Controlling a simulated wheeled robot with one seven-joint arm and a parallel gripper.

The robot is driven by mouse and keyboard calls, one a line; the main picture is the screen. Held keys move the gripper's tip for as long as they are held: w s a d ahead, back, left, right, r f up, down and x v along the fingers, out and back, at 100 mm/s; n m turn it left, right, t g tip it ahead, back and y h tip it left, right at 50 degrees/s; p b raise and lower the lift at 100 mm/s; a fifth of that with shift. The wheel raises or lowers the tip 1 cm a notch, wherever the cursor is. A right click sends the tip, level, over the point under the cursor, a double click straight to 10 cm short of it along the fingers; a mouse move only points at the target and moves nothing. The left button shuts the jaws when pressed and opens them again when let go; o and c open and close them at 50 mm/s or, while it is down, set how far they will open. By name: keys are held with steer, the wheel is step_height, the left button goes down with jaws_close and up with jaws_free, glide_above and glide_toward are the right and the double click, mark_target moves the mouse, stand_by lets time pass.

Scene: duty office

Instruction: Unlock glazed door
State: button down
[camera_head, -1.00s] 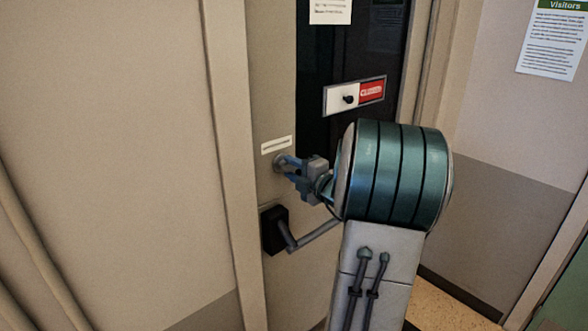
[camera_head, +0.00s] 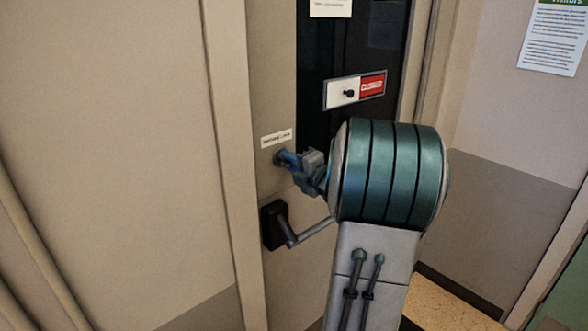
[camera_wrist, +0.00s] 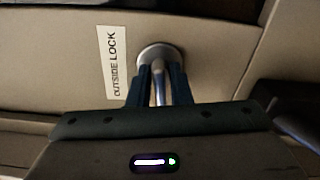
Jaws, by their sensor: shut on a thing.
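The glazed door (camera_head: 326,130) has a dark glass pane and a beige frame, and looks closed. On its stile is a round metal lock (camera_head: 279,157), which also shows in the wrist view (camera_wrist: 158,53). A white label (camera_wrist: 113,62) beside it reads "OUTSIDE LOCK". My gripper (camera_head: 287,160) is at the lock, its two fingers (camera_wrist: 160,82) on either side of a slim metal piece (camera_wrist: 160,88) that sticks out from it. The fingers are shut on this piece. Its inner end and the lock's face are partly hidden.
A black-based lever handle (camera_head: 274,226) juts right just below my gripper. A sliding sign (camera_head: 354,91) with a black knob and red "CLOSED" field is on the glass. A wall with a visitors notice (camera_head: 553,38) stands at right.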

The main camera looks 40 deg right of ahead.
steer(key=n+b, duration=0.3)
steer(key=shift+f, duration=0.2)
steer(key=shift+r+n, duration=0.15)
steer(key=shift+n, duration=0.45)
steer(key=shift+b, duration=0.4)
